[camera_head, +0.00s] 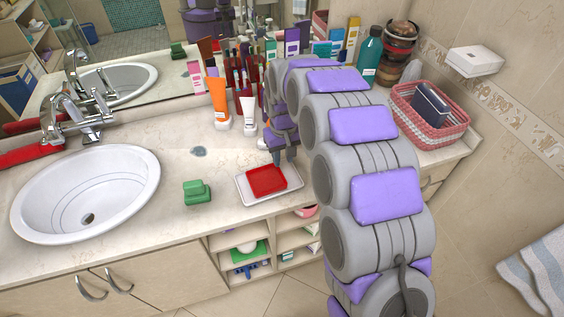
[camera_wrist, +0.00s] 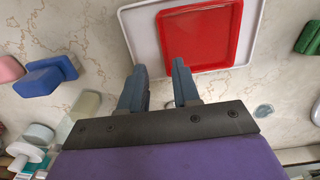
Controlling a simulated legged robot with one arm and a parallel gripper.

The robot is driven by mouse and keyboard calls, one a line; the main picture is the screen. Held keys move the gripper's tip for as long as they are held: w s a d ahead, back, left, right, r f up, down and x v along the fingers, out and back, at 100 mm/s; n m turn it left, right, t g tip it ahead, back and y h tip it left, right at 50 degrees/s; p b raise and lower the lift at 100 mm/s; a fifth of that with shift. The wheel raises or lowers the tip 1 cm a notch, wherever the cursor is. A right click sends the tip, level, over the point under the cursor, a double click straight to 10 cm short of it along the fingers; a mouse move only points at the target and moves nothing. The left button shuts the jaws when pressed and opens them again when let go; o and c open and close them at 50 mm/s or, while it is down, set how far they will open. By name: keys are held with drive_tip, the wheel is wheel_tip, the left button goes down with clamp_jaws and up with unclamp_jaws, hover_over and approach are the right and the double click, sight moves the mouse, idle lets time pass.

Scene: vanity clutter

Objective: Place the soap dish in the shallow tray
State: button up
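A red, square, shallow dish (camera_head: 267,180), which looks like the soap dish, lies on the white shallow tray (camera_head: 288,190) at the counter's front edge. In the wrist view the red dish (camera_wrist: 200,38) covers much of the white tray (camera_wrist: 141,32), whose rim shows on both sides. My gripper (camera_head: 284,158) is just behind the dish in the head view. In the wrist view my gripper (camera_wrist: 160,76) is open, its two fingers apart with nothing between them. One fingertip overlaps the dish's near edge; contact cannot be told.
A green block-like item (camera_head: 197,192) lies left of the tray, near the white sink (camera_head: 85,190). An orange tube (camera_head: 218,103) and several bottles stand behind. A pink basket (camera_head: 430,118) is at the right. The counter between sink and tubes is mostly clear.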

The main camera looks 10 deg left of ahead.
wheel_tip(320, 180, up, 7)
drive_tip(key=p, duration=0.1)
drive_tip(key=shift+d, duration=0.15)
drive_tip(key=s+d+r+m, duration=0.2)
drive_tip(key=s+d+r, duration=0.2)
drive_tip(key=s+d, duration=0.45)
drive_tip(key=s+d+r+m, duration=0.1)
drive_tip(key=s+d+r, duration=0.2)
drive_tip(key=s+d, duration=0.55)
drive_tip(key=s+d+f+m+g, duration=0.1)
drive_tip(key=s+d, duration=0.4)
drive_tip(key=s, duration=0.5)
drive_tip(key=s+d+f+m, duration=0.1)
drive_tip(key=s+d+m, duration=0.2)
drive_tip(key=s, duration=0.6)
drive_tip(key=shift+s+d+g, duration=0.4)
drive_tip(key=shift+d, duration=0.55)
drive_tip(key=shift+a, duration=0.15)
